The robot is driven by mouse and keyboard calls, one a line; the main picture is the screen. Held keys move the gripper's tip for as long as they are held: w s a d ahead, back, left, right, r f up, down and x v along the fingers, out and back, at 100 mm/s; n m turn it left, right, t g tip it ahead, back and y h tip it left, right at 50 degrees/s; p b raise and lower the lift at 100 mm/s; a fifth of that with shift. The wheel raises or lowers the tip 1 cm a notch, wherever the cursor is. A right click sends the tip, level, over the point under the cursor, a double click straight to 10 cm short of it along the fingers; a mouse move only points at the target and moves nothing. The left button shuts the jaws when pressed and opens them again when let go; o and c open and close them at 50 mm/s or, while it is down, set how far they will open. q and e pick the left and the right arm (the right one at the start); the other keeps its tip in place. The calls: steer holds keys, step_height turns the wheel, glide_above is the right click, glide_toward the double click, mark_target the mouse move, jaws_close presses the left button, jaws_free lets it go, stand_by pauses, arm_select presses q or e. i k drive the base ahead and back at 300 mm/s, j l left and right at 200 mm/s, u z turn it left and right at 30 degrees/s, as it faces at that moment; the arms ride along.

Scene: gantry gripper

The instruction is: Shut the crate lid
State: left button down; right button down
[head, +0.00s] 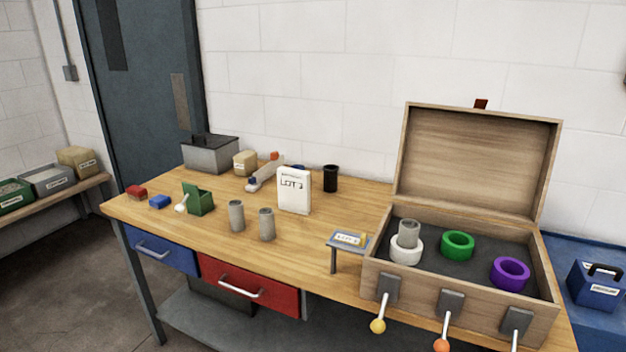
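The wooden crate (460,298) stands at the right end of the workbench. Its lid (470,155) is open and stands nearly upright at the back, with a small dark red tab (481,104) at its top edge. Inside lie a white ring (406,254) with a grey cylinder (408,233) standing in it, a green ring (457,245) and a purple ring (510,273). Several levers with coloured knobs, one yellow (378,326) and one orange (441,345), hang on the crate's front. Neither of my grippers is in view.
Left of the crate, the bench (330,215) holds a small sign stand (348,240), two grey cylinders (237,215), a white card (294,191), a black cup (331,178), a small green box (200,199) and a grey box (210,154). A blue case (596,284) sits right of the crate.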

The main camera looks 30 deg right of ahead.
mark_target(477, 160)
steer(key=z, duration=1.7)
steer(key=i+l, duration=0.1)
steer(key=l, duration=0.25)
steer(key=i+l, duration=0.15)
steer(key=l, duration=0.25)
steer(key=i+l+z, duration=0.1)
steer(key=l, duration=0.25)
